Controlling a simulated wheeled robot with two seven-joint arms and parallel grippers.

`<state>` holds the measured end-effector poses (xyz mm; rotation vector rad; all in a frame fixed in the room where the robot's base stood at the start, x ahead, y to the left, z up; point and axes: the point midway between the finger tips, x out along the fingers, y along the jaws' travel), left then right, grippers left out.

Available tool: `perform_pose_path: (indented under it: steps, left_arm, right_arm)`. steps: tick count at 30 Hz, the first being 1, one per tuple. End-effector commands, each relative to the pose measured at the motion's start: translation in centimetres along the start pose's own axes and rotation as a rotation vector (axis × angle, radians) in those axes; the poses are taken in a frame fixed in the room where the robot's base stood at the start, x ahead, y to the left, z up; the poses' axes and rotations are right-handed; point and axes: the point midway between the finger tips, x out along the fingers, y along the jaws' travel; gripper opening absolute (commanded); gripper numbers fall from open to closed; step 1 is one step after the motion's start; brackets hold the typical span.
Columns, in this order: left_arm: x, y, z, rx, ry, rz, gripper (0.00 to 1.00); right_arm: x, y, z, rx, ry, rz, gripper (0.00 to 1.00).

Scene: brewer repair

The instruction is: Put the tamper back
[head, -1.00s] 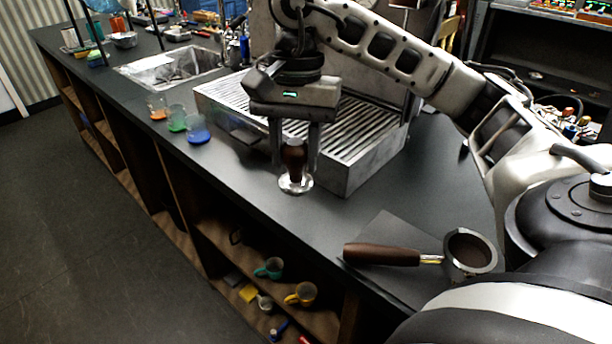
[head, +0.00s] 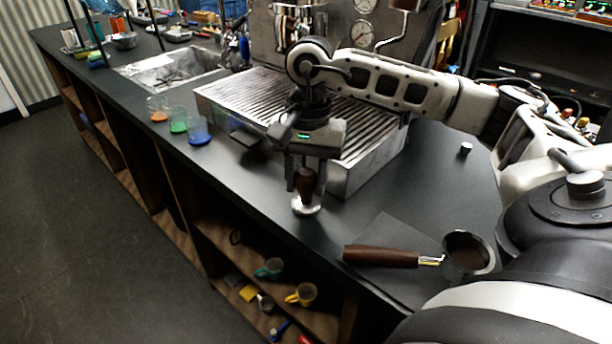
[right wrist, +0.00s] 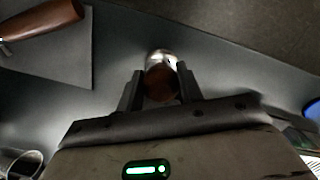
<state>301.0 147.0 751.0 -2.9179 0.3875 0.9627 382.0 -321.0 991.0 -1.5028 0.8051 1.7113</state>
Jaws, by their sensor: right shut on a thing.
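The tamper (head: 306,186) has a dark wooden handle and a round metal base. My right gripper (head: 305,180) is shut on its handle from above, and the tamper is upright near the counter's front edge. I cannot tell whether its base touches the counter. In the right wrist view the tamper (right wrist: 161,80) sits between the two fingers of the gripper (right wrist: 160,88). My left gripper is not in view.
A portafilter (head: 385,256) lies on a dark mat (head: 385,228) to the right. The espresso machine's drip tray (head: 370,165) stands just behind the tamper. Several small glasses (head: 198,130) stand to the left. Open shelves with mugs (head: 270,268) lie below the counter edge.

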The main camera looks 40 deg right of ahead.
Motion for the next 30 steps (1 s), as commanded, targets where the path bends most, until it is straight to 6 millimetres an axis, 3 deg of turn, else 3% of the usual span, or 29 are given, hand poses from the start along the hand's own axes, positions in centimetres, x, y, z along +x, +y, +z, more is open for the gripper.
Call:
perform_pose_path:
  steps: [1, 2, 3, 4, 12, 17, 26, 30]
  left_arm:
    - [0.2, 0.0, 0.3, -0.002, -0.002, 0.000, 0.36]
    - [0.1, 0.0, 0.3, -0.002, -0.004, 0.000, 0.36]
    - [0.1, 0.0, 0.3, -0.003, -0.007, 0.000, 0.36]
    - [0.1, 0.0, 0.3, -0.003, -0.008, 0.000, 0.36]
    - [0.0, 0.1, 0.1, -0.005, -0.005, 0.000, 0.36]
    - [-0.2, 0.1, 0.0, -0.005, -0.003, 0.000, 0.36]
    - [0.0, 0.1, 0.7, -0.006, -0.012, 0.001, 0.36]
    - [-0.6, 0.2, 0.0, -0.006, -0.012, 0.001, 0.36]
  right_arm:
    - [0.3, 0.0, 0.0, 0.000, 0.000, -0.001, 0.00]
    - [0.2, 0.0, 0.0, 0.000, 0.000, 0.000, 0.42]
    - [0.2, 0.0, 0.0, 0.000, 0.000, 0.000, 0.53]
    - [0.2, 0.0, 0.0, 0.000, 0.000, 0.000, 0.58]
    - [0.1, 0.0, 0.0, 0.000, -0.001, 0.000, 0.58]
    - [-1.0, -0.1, 0.0, 0.000, 0.001, -0.002, 0.58]
    - [-7.3, -0.1, 0.0, 0.000, 0.002, -0.005, 0.58]
    - [-10.2, -0.1, 0.1, 0.000, 0.002, -0.004, 0.58]
